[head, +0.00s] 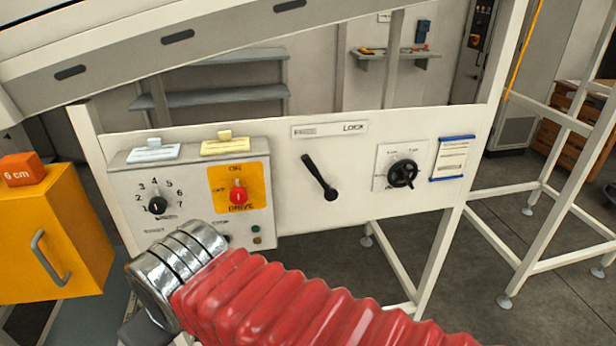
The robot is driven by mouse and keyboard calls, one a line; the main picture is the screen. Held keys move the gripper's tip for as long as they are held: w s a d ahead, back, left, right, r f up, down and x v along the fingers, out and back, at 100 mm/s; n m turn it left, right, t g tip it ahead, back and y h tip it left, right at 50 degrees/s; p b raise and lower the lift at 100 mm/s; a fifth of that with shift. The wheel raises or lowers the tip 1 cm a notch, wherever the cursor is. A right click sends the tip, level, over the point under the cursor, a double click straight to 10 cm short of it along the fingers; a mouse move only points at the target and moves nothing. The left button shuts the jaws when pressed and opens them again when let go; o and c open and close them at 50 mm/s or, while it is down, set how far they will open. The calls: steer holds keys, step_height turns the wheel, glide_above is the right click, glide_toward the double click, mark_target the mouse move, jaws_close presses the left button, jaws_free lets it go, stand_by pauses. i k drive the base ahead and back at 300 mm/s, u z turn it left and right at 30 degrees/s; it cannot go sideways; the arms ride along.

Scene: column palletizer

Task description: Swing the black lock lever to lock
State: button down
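The black lock lever (319,177) is on the white front panel (285,212) in the head view. It slants from upper left to lower right, with a round black end at the lower right. A label plate reading LOCK (330,129) is above it; the lever's upper end does not reach the plate. My arm, in a red bellows sleeve with metal rings, crosses the lower part of the picture, below and left of the lever and apart from it in the picture. My gripper's fingers do not show.
Left of the lever is a grey control box (190,200) with a numbered dial (157,206) and a red DRIVE switch (238,193). Right of it is a black rotary knob (402,173). A yellow cabinet (50,240) stands at the far left. The panel around the lever is clear.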

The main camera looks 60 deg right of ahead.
mark_target(330, 194)
steer(key=k, duration=1.15)
steer(key=z, duration=0.25)
steer(key=i, duration=1)
steer(key=z, duration=0.1)
